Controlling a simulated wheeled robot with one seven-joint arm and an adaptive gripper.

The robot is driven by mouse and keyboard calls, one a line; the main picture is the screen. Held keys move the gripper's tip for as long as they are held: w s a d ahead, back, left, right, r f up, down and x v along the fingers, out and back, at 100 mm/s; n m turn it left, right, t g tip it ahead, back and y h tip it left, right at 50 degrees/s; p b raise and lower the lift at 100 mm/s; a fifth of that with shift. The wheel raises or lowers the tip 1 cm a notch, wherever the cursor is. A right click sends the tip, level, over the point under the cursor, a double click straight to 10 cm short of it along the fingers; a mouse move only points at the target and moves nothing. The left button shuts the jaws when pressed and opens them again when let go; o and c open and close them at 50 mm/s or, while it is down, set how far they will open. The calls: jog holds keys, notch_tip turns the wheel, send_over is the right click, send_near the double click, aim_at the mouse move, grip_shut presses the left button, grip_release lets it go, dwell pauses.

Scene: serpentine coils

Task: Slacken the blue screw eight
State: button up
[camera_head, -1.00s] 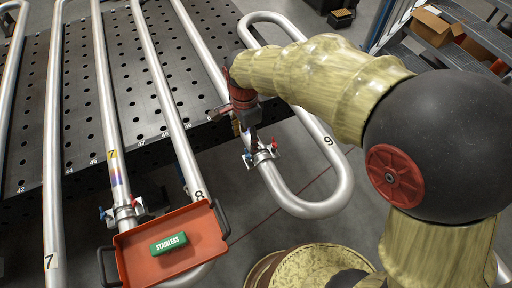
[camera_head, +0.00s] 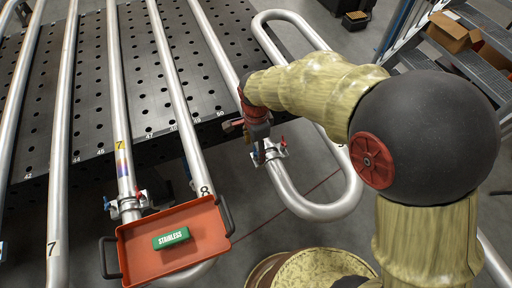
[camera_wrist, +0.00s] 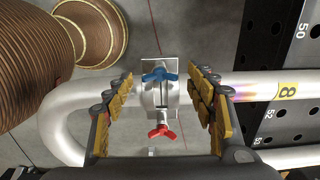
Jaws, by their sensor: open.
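In the wrist view, a silver clamp (camera_wrist: 158,98) sits around a steel tube (camera_wrist: 260,85) that has a heat-tinted band and a yellow label reading 8. A blue screw (camera_wrist: 160,75) is on the clamp's upper side and a red screw (camera_wrist: 161,132) on its lower side. My gripper (camera_wrist: 163,86) is open, with one ridged yellow finger on each side of the clamp and no visible contact. In the head view, the clamp (camera_head: 269,153) shows just below my gripper (camera_head: 254,130), whose fingers are mostly hidden there.
An orange tray (camera_head: 140,257) holding a green block (camera_head: 171,238) labelled STAINLESS stands at the lower left. Another clamp (camera_head: 128,205) with blue and red screws is beside it, on a tube labelled 7. Parallel tubes run over the perforated table (camera_head: 90,100).

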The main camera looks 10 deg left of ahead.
jog(key=shift+c, duration=0.8)
jog(key=c, duration=0.7)
